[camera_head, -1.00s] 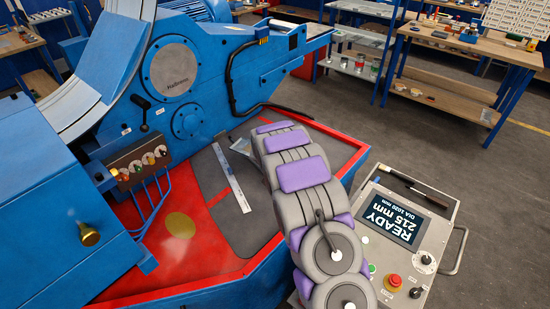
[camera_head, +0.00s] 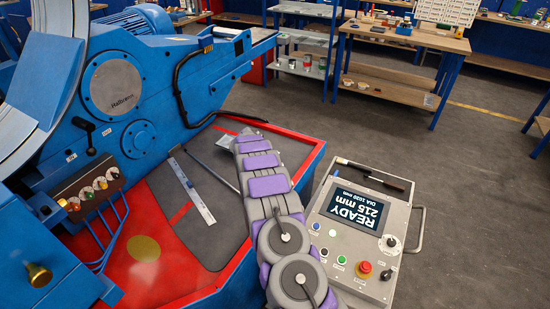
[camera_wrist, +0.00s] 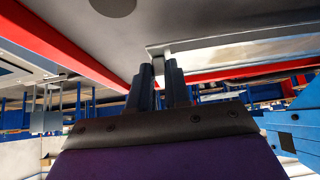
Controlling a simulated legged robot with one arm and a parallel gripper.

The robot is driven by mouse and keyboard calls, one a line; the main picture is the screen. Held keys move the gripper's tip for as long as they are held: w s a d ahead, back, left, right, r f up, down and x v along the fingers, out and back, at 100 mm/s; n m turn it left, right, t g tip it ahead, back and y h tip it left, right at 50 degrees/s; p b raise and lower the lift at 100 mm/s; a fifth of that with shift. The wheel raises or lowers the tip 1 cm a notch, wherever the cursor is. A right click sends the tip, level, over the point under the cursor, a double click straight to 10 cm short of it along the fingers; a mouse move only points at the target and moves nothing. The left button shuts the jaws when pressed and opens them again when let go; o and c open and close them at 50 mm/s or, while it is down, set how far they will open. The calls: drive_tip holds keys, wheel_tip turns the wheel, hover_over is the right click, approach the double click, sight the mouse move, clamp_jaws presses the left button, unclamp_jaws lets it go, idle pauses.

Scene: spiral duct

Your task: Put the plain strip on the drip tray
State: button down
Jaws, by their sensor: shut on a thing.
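My gripper (camera_wrist: 166,78) is shut in the wrist view, on what looks like a pale strip (camera_wrist: 240,43) that runs off to the right from the fingertips. I cannot tell from its surface whether it is the plain strip. In the head view my arm hides the gripper. A thin dark bar (camera_head: 213,170) runs out from beside the arm over the grey panel. A silver strip with markings (camera_head: 192,190) lies on the grey panel (camera_head: 205,247), left of my arm. The panel is set in the red deck; I cannot tell whether it is the drip tray.
A blue machine (camera_head: 130,80) stands at the left, with a control box (camera_head: 92,188) and a brass knob (camera_head: 38,274). A console with a screen (camera_head: 355,208) stands right of my arm. Workbenches (camera_head: 400,40) line the back. Grey floor (camera_head: 480,190) is clear at the right.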

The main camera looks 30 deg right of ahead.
drive_tip(key=d, duration=0.1)
drive_tip(key=w+d, duration=0.2)
drive_tip(key=d, duration=0.1)
drive_tip(key=shift+f+b, duration=0.3)
drive_tip(key=shift+w+d+b, duration=0.3)
drive_tip(key=shift+w+d, duration=0.25)
drive_tip(key=shift+d, duration=0.15)
wheel_tip(320, 180, down, 4)
drive_tip(key=shift+r+b, duration=0.1)
drive_tip(key=shift+b, duration=0.6)
drive_tip(key=shift+r, duration=0.1)
drive_tip(key=c, duration=1.1)
unclamp_jaws()
drive_tip(key=shift+r, duration=0.2)
